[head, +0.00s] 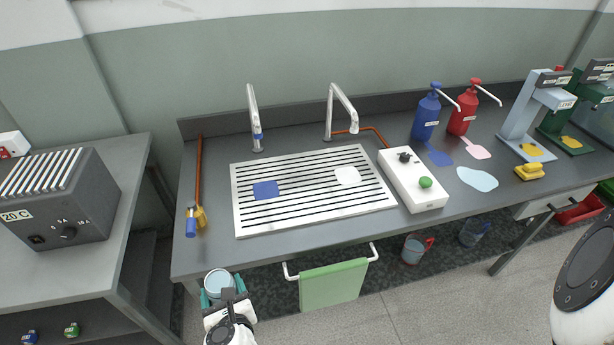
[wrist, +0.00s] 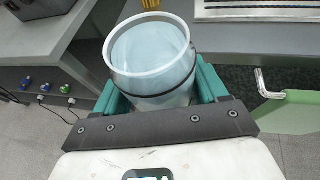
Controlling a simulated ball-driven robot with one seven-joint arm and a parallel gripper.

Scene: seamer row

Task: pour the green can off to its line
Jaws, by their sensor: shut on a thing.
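My gripper (head: 222,291) is shut around a round, open-topped, pale can (wrist: 150,55), seen close up in the wrist view. The teal fingers press on its two sides. The can looks translucent, with a pale rim, light blue inside and a thin dark line around its wall. I see no green on the can itself, and I cannot tell how high any liquid stands. In the head view the can (head: 219,281) is upright, in front of the counter's front edge and left of the green towel (head: 331,284).
A slatted drain grate (head: 290,222) is set in the counter, with a blue pad and a white pad. Two taps (head: 254,118) (head: 340,110) stand behind it. A switch box (head: 412,180) with a green knob sits to the right. A blue pump bottle (head: 426,115) and a red one (head: 464,110) stand beyond.

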